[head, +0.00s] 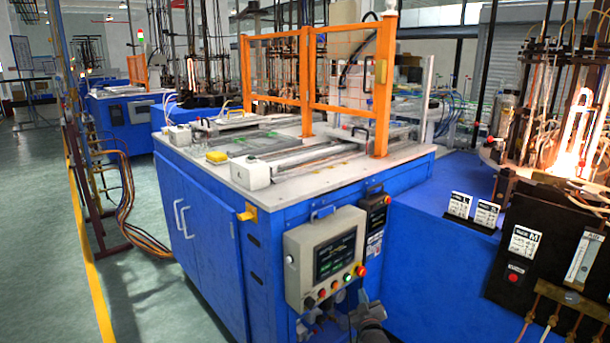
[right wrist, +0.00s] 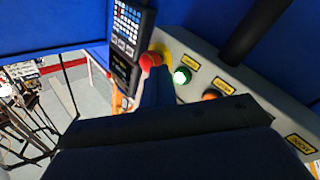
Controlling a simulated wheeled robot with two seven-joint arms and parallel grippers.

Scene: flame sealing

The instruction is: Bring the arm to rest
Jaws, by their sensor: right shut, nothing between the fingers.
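My right gripper (head: 366,302) is low in the head view, just below and in front of the grey control panel (head: 300,262). Its dark fingers are together with nothing between them. In the right wrist view the gripper (right wrist: 157,88) also shows, its dark body covering the lower middle. A red knob (right wrist: 150,60) on a yellow base, a lit green button (right wrist: 181,76) and an orange button (right wrist: 211,94) appear around the fingertips. I cannot tell whether the fingers touch the panel. I cannot make out my left gripper.
The blue machine cabinet (head: 205,245) carries the panel on its front. Orange guard frames (head: 304,80) stand on its top. At the right a glowing flame station (head: 572,150) stands behind a black gauge board (head: 548,235). Open green floor (head: 40,230) lies at the left.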

